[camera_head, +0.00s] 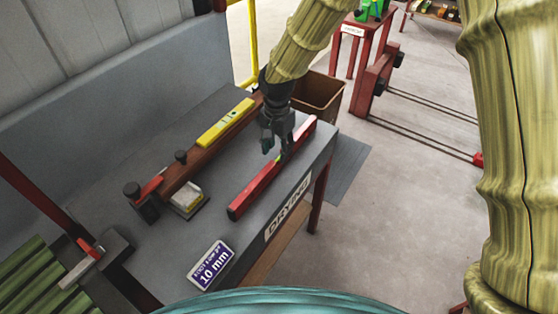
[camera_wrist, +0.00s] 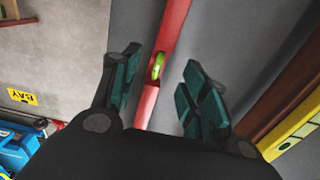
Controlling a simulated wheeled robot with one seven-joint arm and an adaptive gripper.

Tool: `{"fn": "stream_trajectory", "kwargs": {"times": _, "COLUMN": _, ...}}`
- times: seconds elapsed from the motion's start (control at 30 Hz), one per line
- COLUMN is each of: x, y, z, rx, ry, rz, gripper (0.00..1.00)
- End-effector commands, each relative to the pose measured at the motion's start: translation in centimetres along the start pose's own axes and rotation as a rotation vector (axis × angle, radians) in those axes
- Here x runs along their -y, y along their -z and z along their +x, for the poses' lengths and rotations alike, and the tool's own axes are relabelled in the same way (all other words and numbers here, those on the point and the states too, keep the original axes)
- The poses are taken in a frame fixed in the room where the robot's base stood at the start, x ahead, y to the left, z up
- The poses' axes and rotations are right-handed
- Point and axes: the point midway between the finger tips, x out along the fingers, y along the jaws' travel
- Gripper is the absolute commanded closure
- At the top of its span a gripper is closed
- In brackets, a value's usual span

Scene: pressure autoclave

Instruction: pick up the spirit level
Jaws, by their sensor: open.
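A long red spirit level (camera_head: 258,183) with a green vial lies on the grey table, along its right side. My gripper (camera_head: 276,148) is open above the level's far half, pointing down. In the wrist view the red level (camera_wrist: 173,30) passes between the two spread fingers of my gripper (camera_wrist: 161,58), with the green vial between the fingertips. Neither finger visibly grips it. A yellow level-like bar (camera_head: 225,123) with vial windows lies on a brown beam; its end also shows in the wrist view (camera_wrist: 300,125). My gripper hides part of the red level in the head view.
The brown beam (camera_head: 208,151) with clamp-like ends runs parallel to the red level, to its left. A small pale block (camera_head: 187,198) and a "10 mm" sign (camera_head: 211,265) are nearby. A brown bin (camera_head: 317,97) stands beyond the table's far edge.

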Motion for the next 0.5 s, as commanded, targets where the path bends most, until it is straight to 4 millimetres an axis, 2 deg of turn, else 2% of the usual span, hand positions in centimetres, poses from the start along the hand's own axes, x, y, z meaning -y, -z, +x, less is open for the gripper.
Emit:
{"fn": "stream_trajectory", "kwargs": {"times": 0.33, "x": -0.4, "y": 0.2, "z": 3.6, "rx": 0.002, "ry": -0.001, "rz": 0.003, "gripper": 0.55}}
{"fn": "stream_trajectory", "kwargs": {"times": 0.5, "x": -0.4, "y": 0.2, "z": 4.6, "rx": 0.001, "ry": 0.000, "rz": 0.002, "gripper": 0.55}}
